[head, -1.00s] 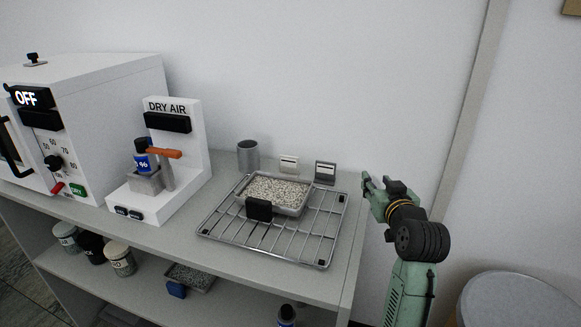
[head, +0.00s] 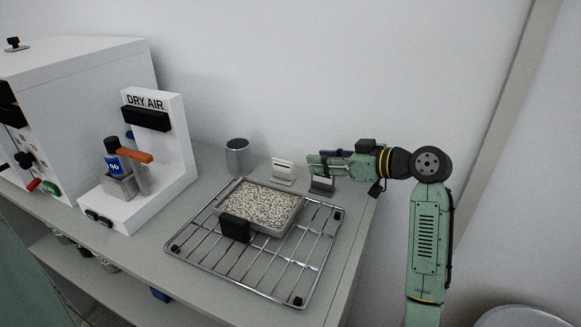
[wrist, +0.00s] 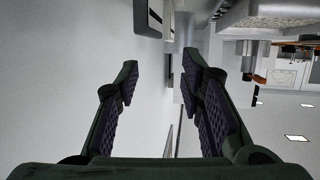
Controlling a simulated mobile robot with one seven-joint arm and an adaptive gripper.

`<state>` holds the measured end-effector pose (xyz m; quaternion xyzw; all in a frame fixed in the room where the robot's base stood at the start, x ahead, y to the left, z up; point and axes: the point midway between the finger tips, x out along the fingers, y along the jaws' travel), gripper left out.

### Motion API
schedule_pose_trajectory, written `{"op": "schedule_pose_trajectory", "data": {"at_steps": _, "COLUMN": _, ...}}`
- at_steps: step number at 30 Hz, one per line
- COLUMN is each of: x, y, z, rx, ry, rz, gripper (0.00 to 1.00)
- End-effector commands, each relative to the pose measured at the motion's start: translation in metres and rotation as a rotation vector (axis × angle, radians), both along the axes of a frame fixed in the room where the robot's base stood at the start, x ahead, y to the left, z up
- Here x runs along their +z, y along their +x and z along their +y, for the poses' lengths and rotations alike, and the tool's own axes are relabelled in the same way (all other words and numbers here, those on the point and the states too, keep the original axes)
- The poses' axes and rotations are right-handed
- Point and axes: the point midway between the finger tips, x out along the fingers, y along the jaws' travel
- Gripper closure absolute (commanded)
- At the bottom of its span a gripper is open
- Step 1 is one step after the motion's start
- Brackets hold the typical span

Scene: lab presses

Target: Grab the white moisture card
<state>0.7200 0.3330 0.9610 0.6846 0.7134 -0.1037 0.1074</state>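The white moisture card (head: 284,169) stands upright on the bench in the head view, behind the tray and right of the grey cup. A darker grey card (head: 322,186) stands to its right, partly under my gripper. My gripper (head: 312,164) reaches in from the right, its fingertips just right of the white card and apart from it. In the wrist view my gripper (wrist: 158,78) is open with nothing between the fingers. A pale piece with a dark stripe shows beyond the fingers at the top; I cannot tell which card it is.
A tray of pale granules (head: 262,205) sits on a wire rack (head: 287,275) in front of the cards. The grey cup (head: 237,156) stands to the left. The dry air station (head: 172,158) and a white oven (head: 88,95) are farther left. The wall is close behind.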

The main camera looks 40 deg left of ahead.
Motion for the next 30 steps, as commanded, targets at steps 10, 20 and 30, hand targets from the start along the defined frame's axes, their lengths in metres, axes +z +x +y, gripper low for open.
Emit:
{"op": "schedule_pose_trajectory", "data": {"at_steps": 10, "x": -0.012, "y": -0.003, "z": 0.042, "rx": -0.002, "ry": 0.000, "rz": 0.002, "gripper": 0.65}}
{"op": "schedule_pose_trajectory", "data": {"at_steps": 20, "x": -0.028, "y": -0.012, "z": 0.081, "rx": 0.000, "ry": 0.000, "rz": 0.002, "gripper": 0.65}}
{"op": "schedule_pose_trajectory", "data": {"at_steps": 30, "x": -0.034, "y": -0.012, "z": 0.090, "rx": -0.003, "ry": 0.000, "rz": 0.001, "gripper": 0.65}}
